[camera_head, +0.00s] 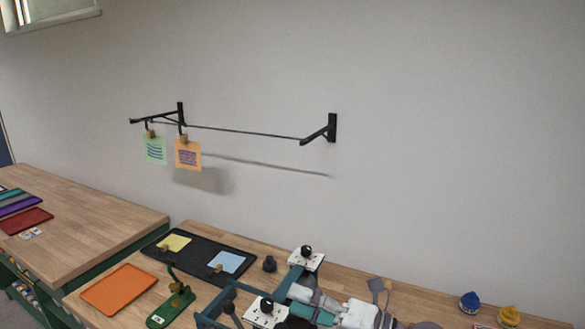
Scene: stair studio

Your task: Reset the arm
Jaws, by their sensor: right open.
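My right gripper (322,304) shows at the bottom centre of the head view, low over the bench. It is open, and its white and grey parts overlap the teal frame beside it. I see nothing held in it, though the clutter there hides some detail. The lower part of the right arm is cut off by the bottom edge. My left gripper is not in view.
The teal frame (226,293) with white plates and black knobs stands close by. A black tray (205,250), an orange tray (119,289) and a green stand (172,300) lie left. Blue and yellow jars (469,303) (508,317) stand right. A wall rail (250,131) holds two cards.

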